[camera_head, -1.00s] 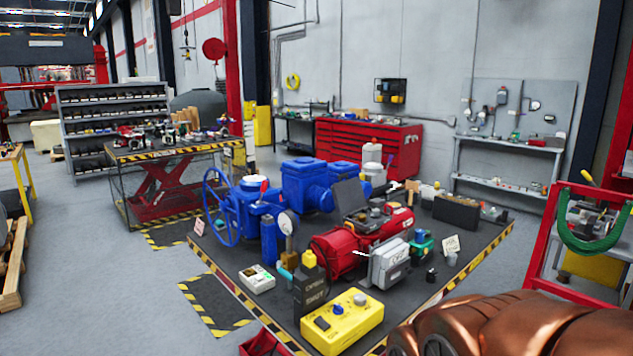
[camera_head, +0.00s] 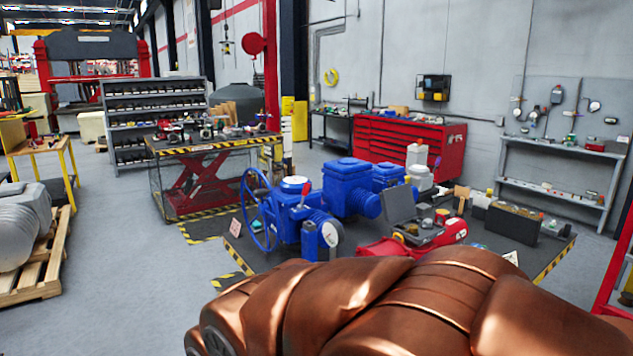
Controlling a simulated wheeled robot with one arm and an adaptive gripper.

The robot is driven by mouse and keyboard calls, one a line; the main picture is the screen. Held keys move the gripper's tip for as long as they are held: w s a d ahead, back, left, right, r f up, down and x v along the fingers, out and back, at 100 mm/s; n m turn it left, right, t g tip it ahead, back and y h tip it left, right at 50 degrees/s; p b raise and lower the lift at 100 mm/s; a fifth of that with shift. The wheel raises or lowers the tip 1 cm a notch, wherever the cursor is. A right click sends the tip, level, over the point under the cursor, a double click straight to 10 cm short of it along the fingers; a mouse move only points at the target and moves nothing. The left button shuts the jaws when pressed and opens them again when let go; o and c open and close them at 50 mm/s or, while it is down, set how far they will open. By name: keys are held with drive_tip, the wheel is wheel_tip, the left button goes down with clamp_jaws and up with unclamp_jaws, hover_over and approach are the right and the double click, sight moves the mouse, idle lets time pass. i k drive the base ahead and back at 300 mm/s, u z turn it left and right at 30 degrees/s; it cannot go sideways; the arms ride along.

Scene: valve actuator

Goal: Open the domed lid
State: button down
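A red actuator housing (camera_head: 452,232) lies on the dark workbench (camera_head: 553,247), partly hidden behind my copper-coloured arm. Its rounded red end (camera_head: 382,247) shows only along its top edge. A grey hinged cover (camera_head: 399,204) stands raised above the housing, with small parts beside it. A blue valve actuator (camera_head: 292,212) with a handwheel stands to the left on the same bench. It has a round pale top (camera_head: 294,184). I cannot tell for sure which part is the domed lid. My gripper is not in view.
My arm covers the bench's front. A black box (camera_head: 513,223) stands at the bench's right. A red lift table (camera_head: 205,180) stands behind left, a red tool cabinet (camera_head: 410,143) behind. A pallet (camera_head: 40,262) is at far left. The floor between pallet and bench is open.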

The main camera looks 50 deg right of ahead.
sight(398, 204)
drive_tip(key=i, duration=0.95)
drive_tip(key=z, duration=0.95)
drive_tip(key=i, duration=0.95)
drive_tip(key=z, duration=0.15)
